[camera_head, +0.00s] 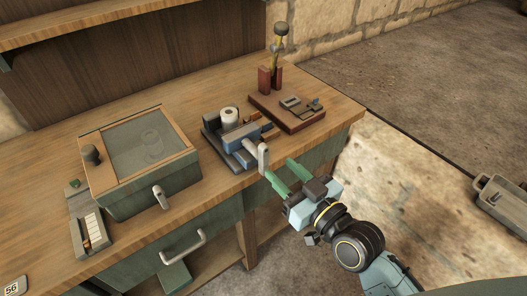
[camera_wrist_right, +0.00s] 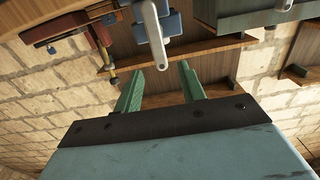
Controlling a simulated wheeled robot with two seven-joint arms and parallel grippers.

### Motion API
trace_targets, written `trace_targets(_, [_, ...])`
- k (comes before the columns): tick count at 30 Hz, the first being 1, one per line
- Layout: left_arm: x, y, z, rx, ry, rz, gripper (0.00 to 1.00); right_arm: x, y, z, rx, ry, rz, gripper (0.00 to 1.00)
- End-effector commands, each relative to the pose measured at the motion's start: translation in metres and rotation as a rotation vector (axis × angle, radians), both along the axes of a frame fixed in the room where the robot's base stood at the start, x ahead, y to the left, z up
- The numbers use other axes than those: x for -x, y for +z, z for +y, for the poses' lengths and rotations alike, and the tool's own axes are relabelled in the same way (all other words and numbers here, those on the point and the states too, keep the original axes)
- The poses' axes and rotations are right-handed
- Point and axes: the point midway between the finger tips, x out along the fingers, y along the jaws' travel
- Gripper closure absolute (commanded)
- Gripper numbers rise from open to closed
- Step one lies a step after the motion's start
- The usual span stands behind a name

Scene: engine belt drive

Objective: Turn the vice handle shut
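The blue vice (camera_head: 238,136) stands on a dark base at the bench's front edge. I cannot tell whether a finger touches the handle. My left gripper is not in view.
A green box with a glass lid (camera_head: 150,140) and a front latch (camera_head: 160,197) stands left of the vice. A reddish-brown board (camera_head: 300,122) with small parts lies to the right. A drawer handle (camera_head: 183,246) juts from the bench front.

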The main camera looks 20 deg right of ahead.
Motion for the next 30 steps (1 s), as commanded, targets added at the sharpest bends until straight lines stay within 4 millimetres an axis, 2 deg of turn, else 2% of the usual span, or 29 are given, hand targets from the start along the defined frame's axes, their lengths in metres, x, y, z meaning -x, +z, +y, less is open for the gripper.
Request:
trace_targets(1, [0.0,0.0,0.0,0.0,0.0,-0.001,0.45,-0.011,0.0,0.004,-0.002,-0.002,-0.002,0.6])
trace_targets(6, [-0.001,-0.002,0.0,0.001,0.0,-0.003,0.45,-0.041,0.0,0.015,-0.002,-0.002,-0.002,0.6])
trace_targets(12, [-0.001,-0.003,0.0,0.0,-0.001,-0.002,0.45,-0.065,-0.001,0.023,-0.001,-0.001,0.0,0.6])
trace_targets(24, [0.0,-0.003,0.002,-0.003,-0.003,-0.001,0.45,-0.073,-0.001,0.026,0.001,0.0,0.002,0.6])
trace_targets(25, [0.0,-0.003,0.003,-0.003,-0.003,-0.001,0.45,-0.073,-0.001,0.026,0.001,0.0,0.002,0.61])
trace_targets(30, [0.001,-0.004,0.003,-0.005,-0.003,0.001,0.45,-0.073,-0.001,0.026,0.001,-0.001,0.002,0.84])
